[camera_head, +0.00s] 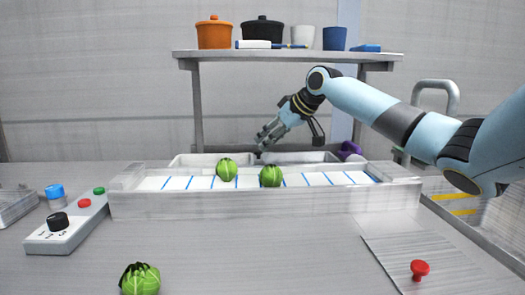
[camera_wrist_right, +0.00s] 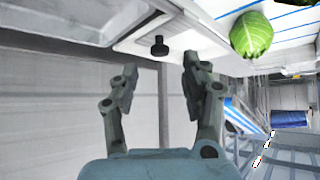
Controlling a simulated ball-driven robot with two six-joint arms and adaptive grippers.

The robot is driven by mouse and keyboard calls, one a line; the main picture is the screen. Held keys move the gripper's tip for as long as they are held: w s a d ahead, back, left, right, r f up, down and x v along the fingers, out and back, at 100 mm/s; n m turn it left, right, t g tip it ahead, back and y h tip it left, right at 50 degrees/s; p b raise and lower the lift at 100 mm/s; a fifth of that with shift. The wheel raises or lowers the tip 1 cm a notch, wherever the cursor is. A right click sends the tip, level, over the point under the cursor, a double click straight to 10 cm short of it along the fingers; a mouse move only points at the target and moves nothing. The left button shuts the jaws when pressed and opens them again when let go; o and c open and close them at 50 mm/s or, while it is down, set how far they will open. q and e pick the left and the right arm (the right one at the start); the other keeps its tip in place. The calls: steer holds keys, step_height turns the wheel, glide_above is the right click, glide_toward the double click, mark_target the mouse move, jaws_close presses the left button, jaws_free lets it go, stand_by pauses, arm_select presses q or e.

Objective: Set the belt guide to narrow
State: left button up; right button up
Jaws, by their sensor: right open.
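The belt (camera_head: 257,182), white with blue stripes, runs across the middle of the head view inside a pale frame (camera_head: 260,206). A black knob (camera_wrist_right: 159,45) stands on a pale ledge beside the belt in the right wrist view. I cannot tell for certain whether it belongs to the belt guide, and I see no readable narrow mark. My right gripper (camera_head: 292,138) is above and behind the belt, open and empty. In the wrist view its fingers (camera_wrist_right: 158,75) are spread below the black knob, apart from it. My left gripper is out of view.
Two green heads (camera_head: 227,169) (camera_head: 270,176) sit on the belt; another (camera_head: 140,279) is at the front. A control box (camera_head: 66,232) stands left. A red knob (camera_head: 419,270) is at front right. A shelf (camera_head: 285,54) with pots stands behind.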

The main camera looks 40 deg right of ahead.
mark_target(259, 151)
steer(key=shift+x, duration=2.3)
jaws_close()
